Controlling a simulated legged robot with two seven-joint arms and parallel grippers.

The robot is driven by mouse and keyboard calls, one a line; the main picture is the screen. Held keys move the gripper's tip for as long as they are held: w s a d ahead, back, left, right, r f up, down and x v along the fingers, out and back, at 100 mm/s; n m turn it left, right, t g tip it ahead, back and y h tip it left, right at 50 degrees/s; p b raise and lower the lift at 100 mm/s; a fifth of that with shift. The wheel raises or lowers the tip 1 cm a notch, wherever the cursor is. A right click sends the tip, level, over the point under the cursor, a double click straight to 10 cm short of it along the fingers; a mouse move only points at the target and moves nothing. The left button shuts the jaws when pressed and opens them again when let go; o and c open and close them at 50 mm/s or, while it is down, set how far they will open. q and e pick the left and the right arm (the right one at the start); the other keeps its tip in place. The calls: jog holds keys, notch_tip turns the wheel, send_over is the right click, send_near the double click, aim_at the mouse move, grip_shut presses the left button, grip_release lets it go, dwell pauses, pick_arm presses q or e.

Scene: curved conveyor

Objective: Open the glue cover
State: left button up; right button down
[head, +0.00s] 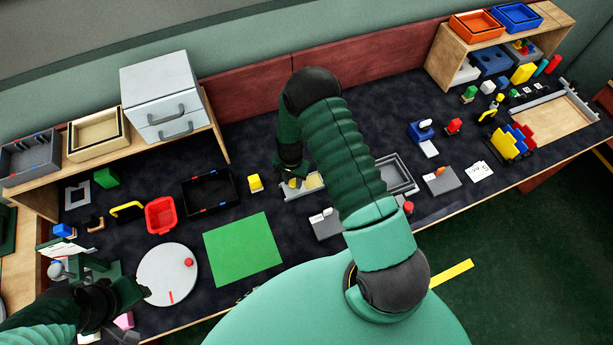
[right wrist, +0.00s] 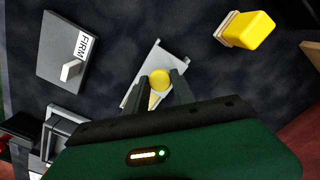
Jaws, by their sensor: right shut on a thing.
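A small yellow round-topped piece (right wrist: 159,79), which I take for the glue with its cover, shows between the fingertips of my right gripper (right wrist: 160,86) in the right wrist view. A pale narrow tip (right wrist: 153,101) shows just below it. My right gripper (head: 292,180) is shut on this piece, above a light grey holder (right wrist: 148,62). In the head view the holder (head: 304,189) shows beside the gripper, and my arm hides part of this area. I cannot tell whether cover and glue are apart. My left gripper (head: 135,291) is beside a white round plate (head: 165,262).
A yellow block (head: 255,183) and a black tray (head: 208,192) lie left of the holder. A green mat (head: 243,248) lies flat in front.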

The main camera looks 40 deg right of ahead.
aim_at(291, 182)
jog(key=shift+w+a, duration=0.3)
jog(key=shift+a, duration=0.1)
jog(key=c, duration=1.3)
grip_release()
jog(key=shift+d, duration=0.1)
jog(key=shift+c, duration=0.2)
jog(key=shift+o, duration=1.4)
jog(key=shift+d, duration=0.1)
jog(key=shift+s, duration=0.1)
notch_tip(291, 182, up, 17)
jog(key=b, duration=0.2)
jog(key=shift+f, duration=0.2)
